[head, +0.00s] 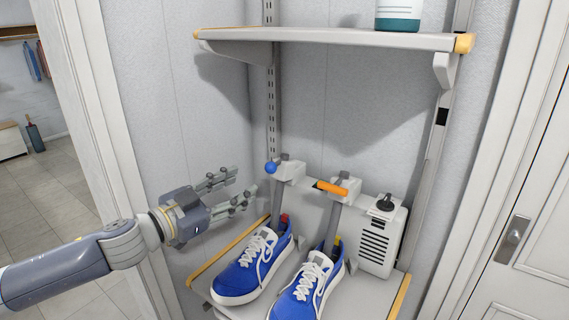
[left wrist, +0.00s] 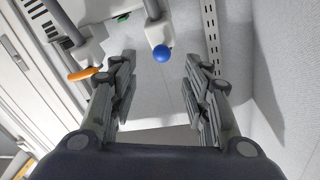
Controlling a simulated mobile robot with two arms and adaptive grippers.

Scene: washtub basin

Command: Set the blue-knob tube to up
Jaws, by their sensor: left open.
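The blue knob (head: 270,168) sits on the left side of a light grey tube mount (head: 290,170) on the shoe-dryer unit. A grey tube (head: 278,205) runs down from this mount toward the left blue shoe (head: 252,266). My left gripper (head: 243,184) is open and empty, pointing right, with its fingertips just left of the knob. In the left wrist view the blue knob (left wrist: 162,54) shows between the two open fingers (left wrist: 160,75), beyond their tips; I see no contact. My right gripper is not in view.
A second mount carries an orange handle (head: 331,188) to the right, above the right blue shoe (head: 309,285). A white vented box (head: 382,238) with a black dial stands further right. A shelf (head: 330,40) hangs above. A door frame is at left.

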